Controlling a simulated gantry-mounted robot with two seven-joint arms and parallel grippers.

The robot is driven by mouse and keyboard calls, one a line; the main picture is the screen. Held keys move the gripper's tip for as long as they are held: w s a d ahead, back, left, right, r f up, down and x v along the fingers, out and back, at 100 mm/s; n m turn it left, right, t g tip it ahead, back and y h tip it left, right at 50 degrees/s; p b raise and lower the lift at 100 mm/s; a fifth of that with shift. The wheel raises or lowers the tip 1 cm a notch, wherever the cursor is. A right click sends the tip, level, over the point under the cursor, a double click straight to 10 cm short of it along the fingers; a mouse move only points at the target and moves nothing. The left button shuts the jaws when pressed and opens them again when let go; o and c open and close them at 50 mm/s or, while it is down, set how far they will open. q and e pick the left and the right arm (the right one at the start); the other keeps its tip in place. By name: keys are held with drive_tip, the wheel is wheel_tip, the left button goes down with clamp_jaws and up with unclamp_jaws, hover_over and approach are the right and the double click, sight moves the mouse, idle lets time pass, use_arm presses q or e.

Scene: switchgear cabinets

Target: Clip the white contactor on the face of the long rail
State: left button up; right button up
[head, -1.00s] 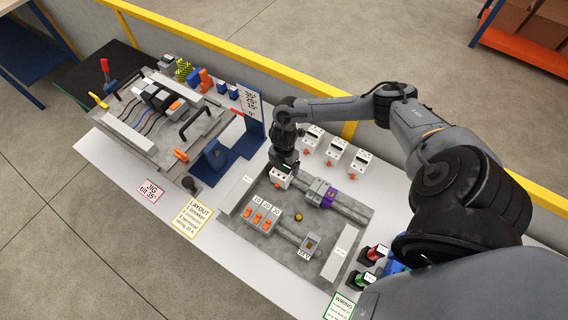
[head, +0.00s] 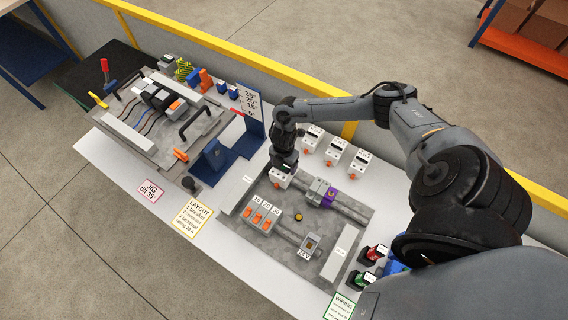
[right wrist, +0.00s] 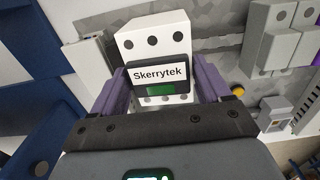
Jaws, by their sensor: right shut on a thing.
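My right gripper (head: 282,167) is shut on the white contactor (head: 280,180), over the left end of the long rail (head: 350,207). In the right wrist view the contactor (right wrist: 155,38) sits between two purple fingers (right wrist: 158,88). Its face has round dark screw holes, a "Skerrytek" label and a small green window. The contactor hides the rail behind it, and I cannot tell whether it touches the rail. A grey and purple device (head: 321,192) sits on the same rail to the right. My left gripper is not in view.
Several orange-switch units (head: 261,217) and a 24 V device (head: 310,244) sit on the lower rail. White units (head: 336,150) stand behind the plate. A blue angle stand (head: 248,130) and a tilted jig panel (head: 135,142) are to the left.

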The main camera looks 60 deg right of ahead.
drive_tip(key=shift+f, duration=0.15)
drive_tip(key=shift+f, duration=0.1)
drive_tip(key=shift+c, duration=0.7)
drive_tip(key=shift+s, duration=0.15)
drive_tip(key=c, duration=0.3)
drive_tip(key=o, duration=1.8)
drive_tip(key=shift+r, duration=0.35)
wheel_tip(320, 180, up, 10)
drive_tip(key=shift+b, duration=0.35)
